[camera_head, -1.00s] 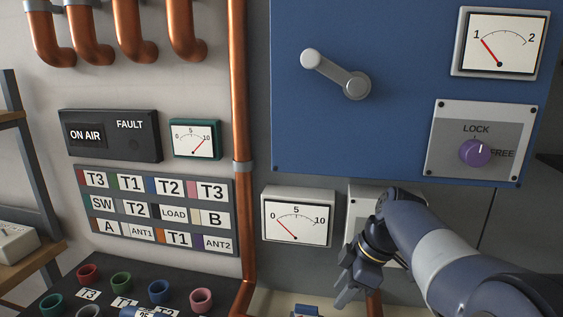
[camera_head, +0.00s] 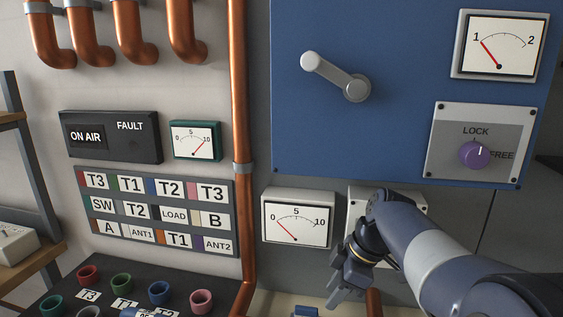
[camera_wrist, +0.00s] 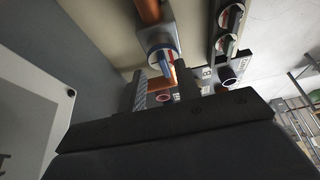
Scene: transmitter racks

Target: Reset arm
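My gripper (camera_head: 347,288) hangs at the lower middle right of the head view, pointing down and to the left, in front of a pale panel (camera_head: 413,202) that my arm partly covers. In the wrist view the two fingers (camera_wrist: 161,92) stand apart with a gap between them, and nothing is held there. Beyond the fingers, a copper pipe with a round fitting (camera_wrist: 160,50) shows in the wrist view, apart from them.
A blue cabinet (camera_head: 400,130) with a grey crank handle (camera_head: 335,76) and a purple LOCK/FREE knob (camera_head: 474,155) rises above my arm. A 0–10 meter (camera_head: 297,218) is left of the gripper. Coloured sockets (camera_head: 160,291) sit lower left. A vertical copper pipe (camera_head: 240,120) stands between.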

